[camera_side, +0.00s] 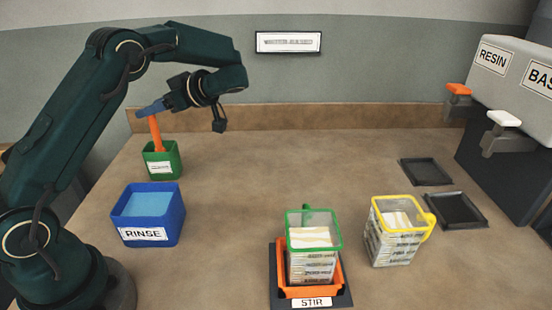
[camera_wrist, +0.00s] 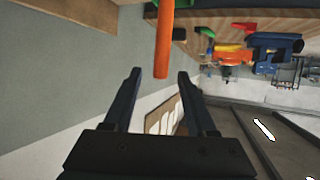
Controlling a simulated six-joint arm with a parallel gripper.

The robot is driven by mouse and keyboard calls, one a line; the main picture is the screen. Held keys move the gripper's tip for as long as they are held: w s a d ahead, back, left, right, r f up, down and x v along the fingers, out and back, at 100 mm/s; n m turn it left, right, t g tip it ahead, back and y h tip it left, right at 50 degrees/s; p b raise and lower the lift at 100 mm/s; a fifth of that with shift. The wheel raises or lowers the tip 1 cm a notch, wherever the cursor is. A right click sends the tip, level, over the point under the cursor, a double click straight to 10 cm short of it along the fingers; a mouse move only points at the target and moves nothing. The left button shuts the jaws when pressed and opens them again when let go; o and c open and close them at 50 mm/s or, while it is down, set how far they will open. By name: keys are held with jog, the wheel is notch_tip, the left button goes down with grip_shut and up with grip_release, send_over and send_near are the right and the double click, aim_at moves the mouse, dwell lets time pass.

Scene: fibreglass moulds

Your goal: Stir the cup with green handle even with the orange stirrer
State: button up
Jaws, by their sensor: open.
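The orange stirrer (camera_side: 156,135) stands in a small green holder (camera_side: 163,169) at the back left, leaning slightly. My gripper (camera_side: 150,108) is open at the stirrer's top end. In the wrist view the stirrer (camera_wrist: 165,40) has its near end at the gap between the fingertips of my gripper (camera_wrist: 160,75); I cannot tell whether they touch it. The cup with green handle (camera_side: 312,265) stands upright in an orange tray (camera_side: 311,291) on the dark STIR pad (camera_side: 276,290).
A blue RINSE tub (camera_side: 152,235) stands front left, in front of the green holder. A cup with yellow handle (camera_side: 398,245) stands right of the green-handled one. RESIN dispensers (camera_side: 505,65) and two dark trays (camera_side: 426,172) are at the right. The middle counter is clear.

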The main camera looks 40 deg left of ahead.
aim_at(156, 125)
notch_tip(156, 125, down, 4)
jog(key=shift+f, duration=0.1)
jog(key=shift+x, duration=2.6)
jog(key=shift+f, duration=0.1)
grip_shut()
notch_tip(156, 125, up, 11)
